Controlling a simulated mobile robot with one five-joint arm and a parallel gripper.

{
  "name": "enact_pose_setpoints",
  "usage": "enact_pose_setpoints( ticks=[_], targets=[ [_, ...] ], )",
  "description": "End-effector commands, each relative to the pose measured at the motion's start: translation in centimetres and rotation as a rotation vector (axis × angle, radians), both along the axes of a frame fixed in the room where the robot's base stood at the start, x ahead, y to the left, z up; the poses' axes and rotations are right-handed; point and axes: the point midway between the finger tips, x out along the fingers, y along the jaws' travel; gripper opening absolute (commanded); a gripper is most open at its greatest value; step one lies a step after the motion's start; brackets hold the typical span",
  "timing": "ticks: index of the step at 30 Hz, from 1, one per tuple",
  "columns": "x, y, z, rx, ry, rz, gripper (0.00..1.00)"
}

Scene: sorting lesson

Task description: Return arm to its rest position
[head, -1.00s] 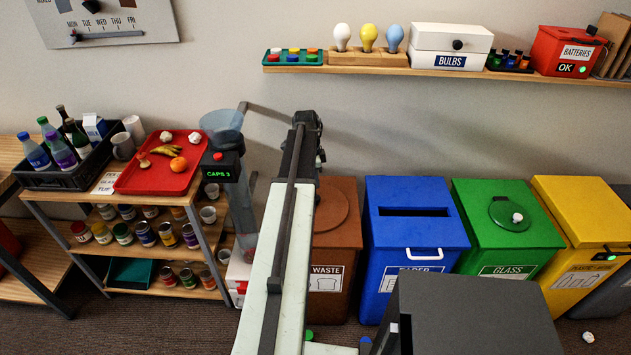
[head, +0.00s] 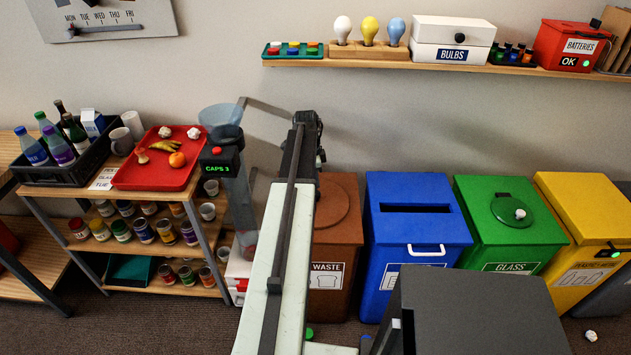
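My arm (head: 287,225) reaches from the bottom centre of the head view up toward the back wall. It is a long pale link with a dark rod along it. Its dark far end (head: 308,130) stands above the brown waste bin, in front of the wall. Any gripper fingers there are too small and dark to make out, so I cannot tell whether my gripper is open or holds something.
A brown bin (head: 337,240), blue bin (head: 412,230), green bin (head: 510,230) and yellow bin (head: 585,215) line the wall. Left stands a rack with a red tray (head: 150,178) and black crate (head: 60,177). A wall shelf (head: 400,67) is above. A crumpled white piece (head: 591,336) lies on the floor.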

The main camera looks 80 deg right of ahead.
Motion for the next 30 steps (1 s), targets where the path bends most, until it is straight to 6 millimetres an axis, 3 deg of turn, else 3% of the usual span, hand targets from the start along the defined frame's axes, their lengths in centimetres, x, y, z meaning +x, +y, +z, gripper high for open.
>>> enact_pose_setpoints(
  ticks=[30],
  targets=[
    [0.0,0.0,-2.9,0.0,0.0,0.0,0.0]
  ],
)
